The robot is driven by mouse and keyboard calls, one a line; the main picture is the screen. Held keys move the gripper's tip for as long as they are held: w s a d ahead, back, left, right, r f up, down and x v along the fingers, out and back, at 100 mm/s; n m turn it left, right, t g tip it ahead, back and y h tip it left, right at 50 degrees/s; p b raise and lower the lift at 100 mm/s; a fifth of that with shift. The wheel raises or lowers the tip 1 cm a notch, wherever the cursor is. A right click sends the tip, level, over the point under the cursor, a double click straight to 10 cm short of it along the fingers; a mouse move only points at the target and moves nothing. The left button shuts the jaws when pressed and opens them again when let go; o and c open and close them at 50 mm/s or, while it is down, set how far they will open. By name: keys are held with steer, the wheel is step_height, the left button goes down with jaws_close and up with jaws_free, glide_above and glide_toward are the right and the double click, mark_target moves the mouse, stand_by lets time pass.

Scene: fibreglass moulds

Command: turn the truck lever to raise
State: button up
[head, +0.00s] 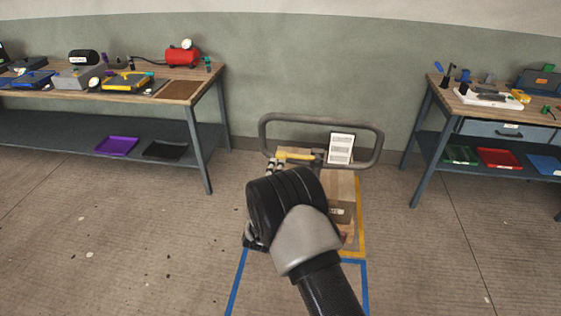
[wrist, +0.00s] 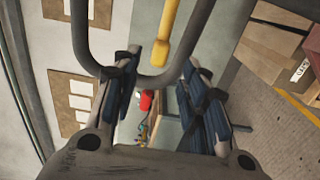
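The truck lever is a yellow bar (head: 296,156) lying roughly level below the truck's grey tubular handle (head: 320,120) in the head view. In the wrist view the lever (wrist: 171,38) comes down from the top and its rounded end is near the gap between my fingertips. The grey handle tube (wrist: 158,83) curves across that view near the fingers. My gripper (wrist: 160,68) is open, with dark ribbed fingers on either side and nothing held. Contact with the lever cannot be told. In the head view my arm hides most of the gripper and part of the truck.
A white label card (head: 340,148) hangs at the handle. Cardboard boxes (wrist: 275,45) sit on the truck. A left bench (head: 170,92) carries a red tank (head: 182,57); a right bench (head: 437,92) carries tools. Blue tape (head: 236,285) marks the floor, which is open at the front left.

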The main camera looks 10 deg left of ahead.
mark_target(298, 156)
steer(key=w+b, duration=0.1)
steer(key=w, duration=0.6)
steer(key=shift+w+d, duration=0.25)
steer(key=shift+c, duration=0.4)
jaws_close()
